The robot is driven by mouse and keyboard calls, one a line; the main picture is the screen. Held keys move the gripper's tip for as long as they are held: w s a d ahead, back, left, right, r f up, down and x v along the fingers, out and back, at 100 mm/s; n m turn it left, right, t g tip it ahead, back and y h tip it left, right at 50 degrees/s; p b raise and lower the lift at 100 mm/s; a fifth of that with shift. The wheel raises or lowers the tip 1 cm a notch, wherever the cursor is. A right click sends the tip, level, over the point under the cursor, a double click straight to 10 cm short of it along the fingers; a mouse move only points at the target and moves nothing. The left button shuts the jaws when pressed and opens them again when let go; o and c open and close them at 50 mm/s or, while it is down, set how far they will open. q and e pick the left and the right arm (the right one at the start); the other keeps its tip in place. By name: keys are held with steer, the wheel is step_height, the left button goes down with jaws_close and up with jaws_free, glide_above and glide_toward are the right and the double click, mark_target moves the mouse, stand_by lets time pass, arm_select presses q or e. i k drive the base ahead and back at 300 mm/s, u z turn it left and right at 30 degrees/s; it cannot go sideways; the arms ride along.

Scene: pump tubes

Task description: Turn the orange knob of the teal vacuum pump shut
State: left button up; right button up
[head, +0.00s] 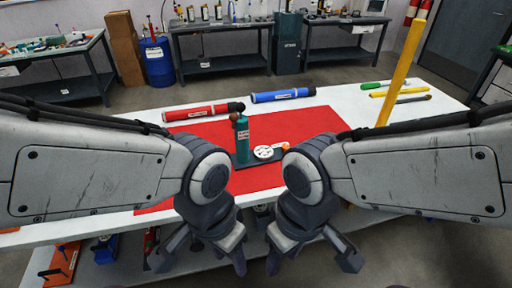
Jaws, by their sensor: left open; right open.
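The teal vacuum pump (243,142) stands upright on a dark base on the red mat (205,147) in the head view. A dark reddish ball sits at its top left. A white round dial (263,152) lies on the base to its right. A small orange knob (284,146) shows just right of the dial, beside my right wrist. My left gripper (203,258) and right gripper (310,258) hang in front of the table's near edge, open and empty, well apart from the pump. My wrists hide part of the mat and base.
A red tube (196,113) and a blue tube (283,95) lie behind the pump. A tall yellow post (402,70) rises at the right, near green, yellow and brown rods. A lower shelf below the white table (160,98) holds several tools.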

mark_target(284, 146)
steer(key=z, duration=0.45)
steer(key=i, duration=1.15)
steer(key=u, duration=0.35)
